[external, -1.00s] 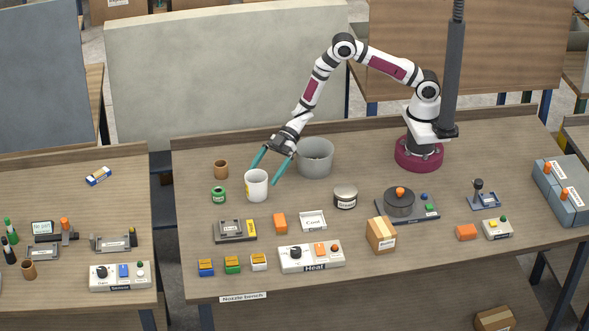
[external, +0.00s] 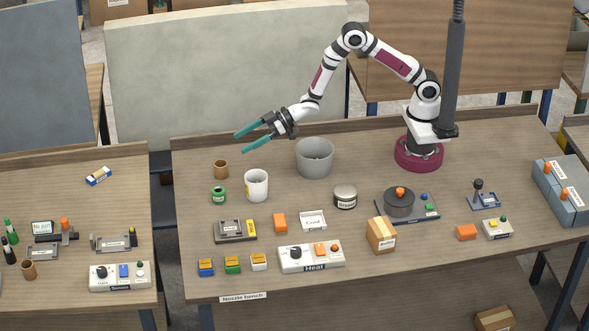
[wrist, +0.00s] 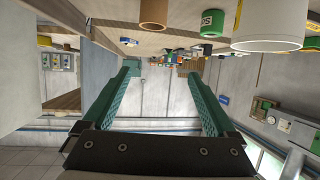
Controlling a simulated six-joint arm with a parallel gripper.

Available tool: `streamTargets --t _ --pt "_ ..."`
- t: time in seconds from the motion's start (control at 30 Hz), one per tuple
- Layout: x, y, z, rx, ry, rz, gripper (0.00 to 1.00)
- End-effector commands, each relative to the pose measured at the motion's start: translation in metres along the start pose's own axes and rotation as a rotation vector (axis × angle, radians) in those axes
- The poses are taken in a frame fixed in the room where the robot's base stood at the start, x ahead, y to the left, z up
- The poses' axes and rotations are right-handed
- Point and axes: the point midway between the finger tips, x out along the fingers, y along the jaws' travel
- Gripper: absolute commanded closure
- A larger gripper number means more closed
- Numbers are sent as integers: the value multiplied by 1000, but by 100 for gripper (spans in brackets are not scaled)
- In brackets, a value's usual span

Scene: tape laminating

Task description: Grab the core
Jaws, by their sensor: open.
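A brown cylinder that looks like the core (external: 221,170) stands upright near the back left of the main bench; the label does not show. It also shows in the wrist view (wrist: 153,14), at the top edge, where the scene looks upside down. My gripper (external: 240,142) is open and empty, above and slightly right of the core in the external view, with its teal fingers pointing left. In the wrist view the fingers (wrist: 163,72) are spread apart with nothing between them.
A white cylinder (external: 257,185) and a green can (external: 219,195) stand close to the core. A grey bin (external: 315,158) stands to the right. Another brown cylinder (external: 28,269) stands on the left bench. Bench space left of the core is clear.

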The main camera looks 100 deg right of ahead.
Motion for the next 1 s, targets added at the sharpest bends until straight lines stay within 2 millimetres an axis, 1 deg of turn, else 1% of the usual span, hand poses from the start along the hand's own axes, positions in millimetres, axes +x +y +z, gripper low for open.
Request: streamTargets --t 0.03,0.1,0.17,0.23,0.37,0.6,0.63,0.73,0.9,0.97,1.0 --pt "-2 11 5 24 -9 63 8" --pt "9 12 31 24 -13 62 8" --pt "14 12 43 23 -11 61 8" --pt "19 12 49 23 -8 61 8" --pt "35 12 50 22 -4 60 8" --pt "82 15 51 23 -6 60 8" --pt "86 15 51 23 -5 60 8" --pt "93 16 50 22 -5 60 8" --pt "93 16 50 23 -6 60 8" --pt "93 16 50 23 -6 60 19" --pt "93 16 50 23 -6 60 26"
